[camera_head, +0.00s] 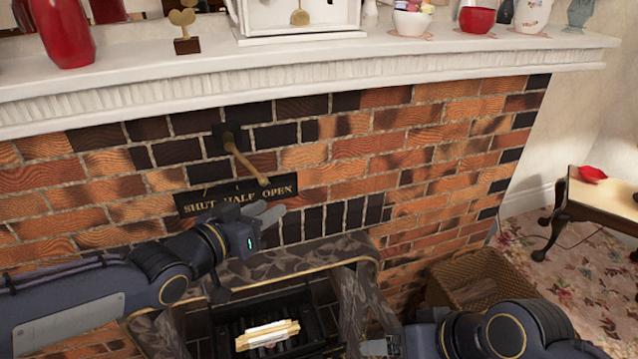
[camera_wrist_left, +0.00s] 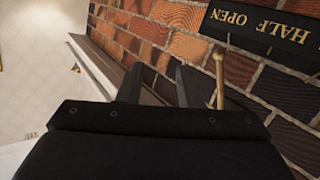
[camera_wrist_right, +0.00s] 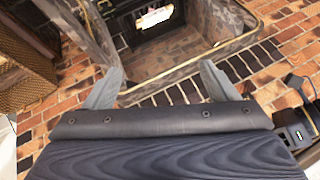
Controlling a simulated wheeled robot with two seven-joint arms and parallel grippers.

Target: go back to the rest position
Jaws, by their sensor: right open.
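My left gripper (camera_head: 268,213) is in front of the fireplace, just below the dark sign (camera_head: 236,194) reading "SHUT HALF OPEN". In the left wrist view its fingers (camera_wrist_left: 158,84) are partly apart with nothing between them. The brass lever (camera_head: 250,163) slants down above the sign. In the left wrist view the lever (camera_wrist_left: 219,80) shows to the right of the fingers, outside them. My right gripper (camera_head: 383,345) is low at the bottom edge of the head view, right of the fire opening. In the right wrist view its fingers (camera_wrist_right: 160,85) are wide apart and empty.
A white mantel shelf (camera_head: 300,68) with a red vase (camera_head: 64,33), clock (camera_head: 298,18) and bowls (camera_head: 411,22) runs above. The grate (camera_head: 275,315) sits below my left gripper. A wicker basket (camera_head: 490,282) and small table (camera_head: 600,200) stand at right.

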